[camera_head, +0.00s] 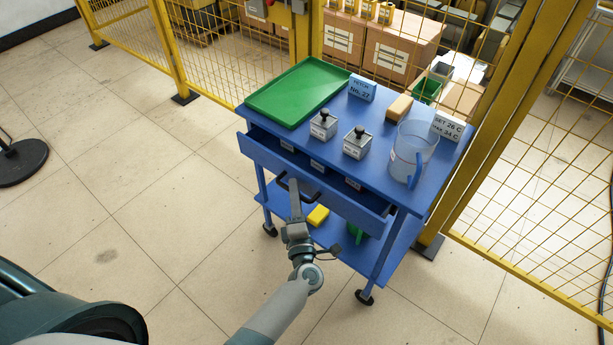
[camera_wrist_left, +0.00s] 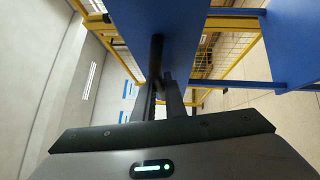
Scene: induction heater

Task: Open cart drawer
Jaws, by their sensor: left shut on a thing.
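The blue cart (camera_head: 437,182) stands in front of a yellow fence. Its drawer (camera_head: 335,198) is partly pulled out, and a strip of its inside shows below the cart top with several small labels in it. The drawer front carries a dark bar handle (camera_head: 313,200). My left gripper (camera_head: 293,184) is at the handle and shut on it. In the left wrist view the fingers (camera_wrist_left: 172,98) close around the dark handle (camera_wrist_left: 156,58), with the blue drawer front (camera_wrist_left: 150,20) just beyond. My right gripper is not in view.
On the cart top are a green tray (camera_head: 297,90), two small grey boxes with black knobs (camera_head: 323,124), a clear jug (camera_head: 411,150) and signs. A yellow block (camera_head: 318,215) lies on the lower shelf. The tiled floor (camera_head: 120,190) left of the cart is clear.

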